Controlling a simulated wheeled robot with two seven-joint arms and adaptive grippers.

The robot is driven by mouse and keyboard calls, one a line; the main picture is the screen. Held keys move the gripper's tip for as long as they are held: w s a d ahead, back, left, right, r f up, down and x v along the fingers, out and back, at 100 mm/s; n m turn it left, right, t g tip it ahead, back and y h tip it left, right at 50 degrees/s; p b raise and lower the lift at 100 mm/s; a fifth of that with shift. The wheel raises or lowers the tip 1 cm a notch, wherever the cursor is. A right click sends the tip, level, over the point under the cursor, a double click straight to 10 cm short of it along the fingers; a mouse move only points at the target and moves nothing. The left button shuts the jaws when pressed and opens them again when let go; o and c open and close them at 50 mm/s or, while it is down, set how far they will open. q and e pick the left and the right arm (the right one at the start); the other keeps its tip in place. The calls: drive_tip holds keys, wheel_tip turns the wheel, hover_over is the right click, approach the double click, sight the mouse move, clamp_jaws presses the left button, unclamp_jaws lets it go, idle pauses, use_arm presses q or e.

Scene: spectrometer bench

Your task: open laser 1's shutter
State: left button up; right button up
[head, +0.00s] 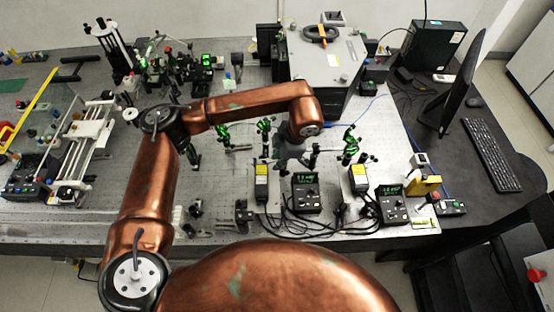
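Two small laser heads with yellow labels stand at the front of the optical bench in the head view: a left one (261,184) and a right one (359,178). Beside them sit a left controller (305,192) and a right controller (392,204), both with lit green displays. I cannot read which is laser 1, and I cannot make out a shutter. My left gripper (288,157) hangs below the copper wrist, behind and above the left laser and controller. It is small and dark against the bench, so its fingers are unclear. My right gripper is not in view.
Green-lit optic mounts (265,130) stand close around the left wrist, with another mount (350,145) to the right. Black cables (310,228) loop at the front edge. A large grey spectrometer box (325,65) stands behind. A monitor (462,80) and keyboard (491,153) are right.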

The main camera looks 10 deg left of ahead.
use_arm(q)
drive_tip(key=shift+o, duration=0.7)
drive_tip(key=shift+a+f, duration=0.1)
drive_tip(key=shift+r, duration=0.2)
drive_tip(key=v, duration=1.1)
drive_tip(key=shift+d+r, duration=0.25)
drive_tip(key=shift+r, duration=0.05)
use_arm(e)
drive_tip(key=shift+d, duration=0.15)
